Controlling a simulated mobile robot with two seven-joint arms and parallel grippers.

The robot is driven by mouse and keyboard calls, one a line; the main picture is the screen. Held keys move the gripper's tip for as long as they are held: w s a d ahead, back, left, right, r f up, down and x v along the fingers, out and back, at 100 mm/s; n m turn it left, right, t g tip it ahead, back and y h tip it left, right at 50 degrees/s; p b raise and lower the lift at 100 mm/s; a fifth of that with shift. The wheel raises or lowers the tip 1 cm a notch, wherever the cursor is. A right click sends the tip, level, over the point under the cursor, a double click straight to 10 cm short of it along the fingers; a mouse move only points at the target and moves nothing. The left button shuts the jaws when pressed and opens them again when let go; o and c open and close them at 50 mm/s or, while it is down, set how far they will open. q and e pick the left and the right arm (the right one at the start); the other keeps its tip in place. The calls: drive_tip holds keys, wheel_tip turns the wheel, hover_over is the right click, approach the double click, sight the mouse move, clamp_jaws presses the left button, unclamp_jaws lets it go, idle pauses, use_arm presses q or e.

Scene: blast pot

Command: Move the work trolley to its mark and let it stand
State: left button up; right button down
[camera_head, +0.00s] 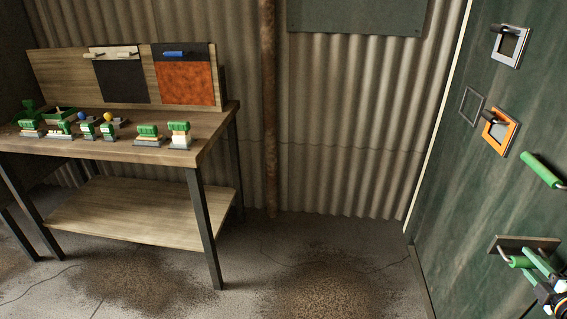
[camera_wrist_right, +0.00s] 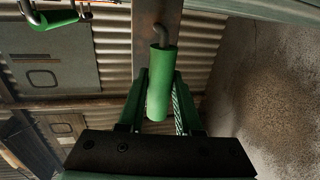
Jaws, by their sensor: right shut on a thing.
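My right gripper (camera_head: 538,272) is at the lower right of the head view, its arm cut off by the frame edge. It is shut on a green handle (camera_head: 519,262) that stands out from a dark plate on the green panel. In the right wrist view the green handle (camera_wrist_right: 161,84), on a bent metal rod, lies between the two fingers of my right gripper (camera_wrist_right: 161,98). No work trolley can be made out for certain in either view, and no floor mark is clear. My left gripper is not in view.
A wooden workbench (camera_head: 130,151) with a lower shelf stands at left, with several green-and-white items on top. A green panel (camera_head: 460,190) on the right carries another green handle (camera_head: 543,170) and an orange-framed fitting (camera_head: 500,132). The stained concrete floor (camera_head: 310,270) between them is clear.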

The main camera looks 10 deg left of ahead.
drive_tip(key=shift+d+r, duration=0.25)
drive_tip(key=shift+d, duration=0.25)
unclamp_jaws()
drive_tip(key=shift+d, duration=0.15)
idle(0.6)
idle(0.4)
drive_tip(key=f+p+v, duration=0.1)
drive_tip(key=p+v, duration=0.2)
drive_tip(key=v, duration=0.5)
drive_tip(key=shift+f, duration=0.5)
drive_tip(key=shift+s+a, duration=0.1)
drive_tip(key=shift+a, duration=0.2)
